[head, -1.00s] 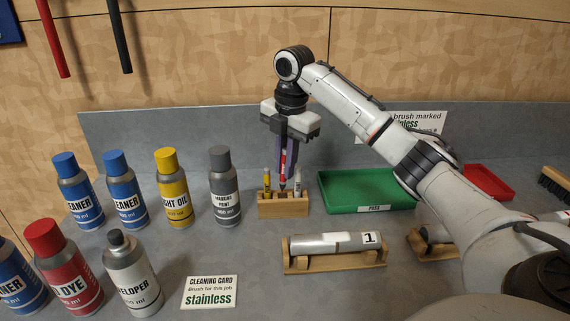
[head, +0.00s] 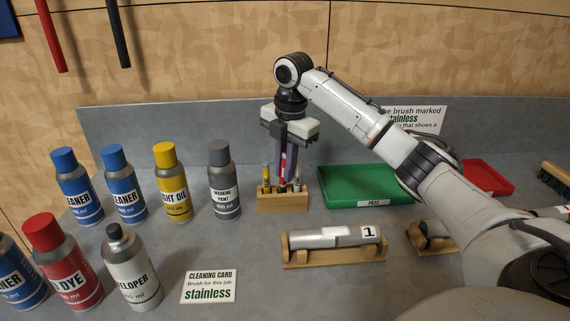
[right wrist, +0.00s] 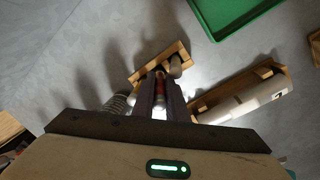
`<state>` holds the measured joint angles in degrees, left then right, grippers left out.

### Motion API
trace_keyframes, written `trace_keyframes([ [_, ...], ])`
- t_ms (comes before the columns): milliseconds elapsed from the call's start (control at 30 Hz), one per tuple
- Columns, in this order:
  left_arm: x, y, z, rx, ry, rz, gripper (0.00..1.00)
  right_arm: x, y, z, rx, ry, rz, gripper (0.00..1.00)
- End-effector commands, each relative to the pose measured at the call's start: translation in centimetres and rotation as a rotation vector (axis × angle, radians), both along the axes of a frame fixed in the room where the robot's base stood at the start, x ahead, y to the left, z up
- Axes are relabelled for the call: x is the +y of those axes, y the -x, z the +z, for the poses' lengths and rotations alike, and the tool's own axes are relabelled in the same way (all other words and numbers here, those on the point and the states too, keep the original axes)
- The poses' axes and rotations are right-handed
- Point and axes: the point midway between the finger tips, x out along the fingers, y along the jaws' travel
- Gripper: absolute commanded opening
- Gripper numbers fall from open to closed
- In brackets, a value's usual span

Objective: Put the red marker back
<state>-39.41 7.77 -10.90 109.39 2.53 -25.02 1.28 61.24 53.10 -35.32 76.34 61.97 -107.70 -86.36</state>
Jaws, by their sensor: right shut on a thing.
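The red marker (head: 283,168) is upright between the fingers of my right gripper (head: 284,170), which is shut on it. Its lower end is at the middle of the wooden marker holder (head: 283,203), between a yellow marker (head: 266,175) and a white-bodied marker (head: 297,184). The fingers hide part of it, and I cannot tell how deep it sits. In the right wrist view the red marker (right wrist: 160,86) shows between the fingers (right wrist: 160,98), over the holder (right wrist: 142,74). My left gripper is not in view.
Several spray cans stand left of the holder; the grey-capped marking paint can (head: 223,185) is nearest. A green tray (head: 345,199) lies to the right. A numbered metal tube on a wooden cradle (head: 335,257) lies in front.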

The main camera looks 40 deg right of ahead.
Motion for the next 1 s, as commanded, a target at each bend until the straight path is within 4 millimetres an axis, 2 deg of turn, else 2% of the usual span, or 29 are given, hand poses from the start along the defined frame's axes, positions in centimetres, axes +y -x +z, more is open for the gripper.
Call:
trace_keyframes([
  [600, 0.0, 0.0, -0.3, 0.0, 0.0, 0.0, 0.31, 0.0, 0.0, -2.4, 0.001, 0.001, 0.0, 0.0],
  [1000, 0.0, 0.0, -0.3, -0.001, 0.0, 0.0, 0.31, 0.0, 0.0, -2.6, 0.001, 0.0, 0.0, 0.0],
])
